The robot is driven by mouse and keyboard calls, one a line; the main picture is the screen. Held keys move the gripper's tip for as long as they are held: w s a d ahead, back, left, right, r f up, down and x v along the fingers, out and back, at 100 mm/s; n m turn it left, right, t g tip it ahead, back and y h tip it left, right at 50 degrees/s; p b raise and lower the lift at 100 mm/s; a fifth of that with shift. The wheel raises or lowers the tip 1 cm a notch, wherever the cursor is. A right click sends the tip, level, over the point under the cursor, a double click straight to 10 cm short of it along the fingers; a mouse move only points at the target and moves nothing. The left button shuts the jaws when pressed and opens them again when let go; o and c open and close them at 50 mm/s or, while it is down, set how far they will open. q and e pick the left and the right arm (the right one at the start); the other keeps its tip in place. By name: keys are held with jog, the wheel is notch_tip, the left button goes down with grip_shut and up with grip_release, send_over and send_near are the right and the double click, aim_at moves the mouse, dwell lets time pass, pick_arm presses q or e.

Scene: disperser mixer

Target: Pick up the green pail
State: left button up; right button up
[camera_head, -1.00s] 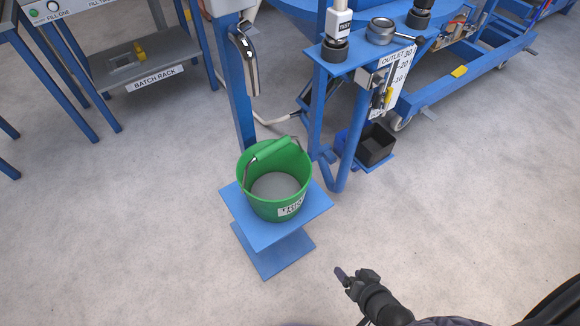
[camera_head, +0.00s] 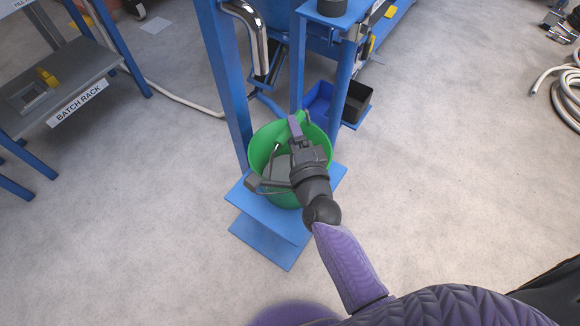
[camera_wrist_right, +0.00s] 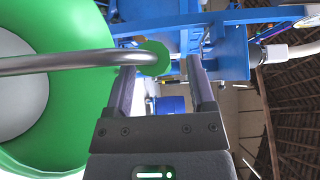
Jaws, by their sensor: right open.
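The green pail (camera_head: 262,147) stands upright on a blue stand (camera_head: 240,196). My right gripper (camera_head: 297,130) is over the pail at its handle and hides much of it in the head view. In the right wrist view the pail (camera_wrist_right: 75,125) fills the left side. Its metal bail (camera_wrist_right: 60,64) crosses in front of one finger, and the end of the green handle grip (camera_wrist_right: 152,58) shows in the gap between the open fingers (camera_wrist_right: 163,85). I cannot tell whether a finger touches the handle. My left gripper is not in view.
A blue post with a metal spout (camera_head: 247,20) rises just behind the pail. A blue frame with a black bin (camera_head: 357,102) stands behind right. A batch rack (camera_head: 85,98) is at left, a coiled hose (camera_head: 568,95) at far right. Floor in front is clear.

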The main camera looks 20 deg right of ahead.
jog(key=shift+w+f, duration=0.2)
jog(key=shift+w, duration=0.55)
jog(key=shift+w+r, duration=0.2)
grip_shut()
dwell(0.3)
dwell(0.3)
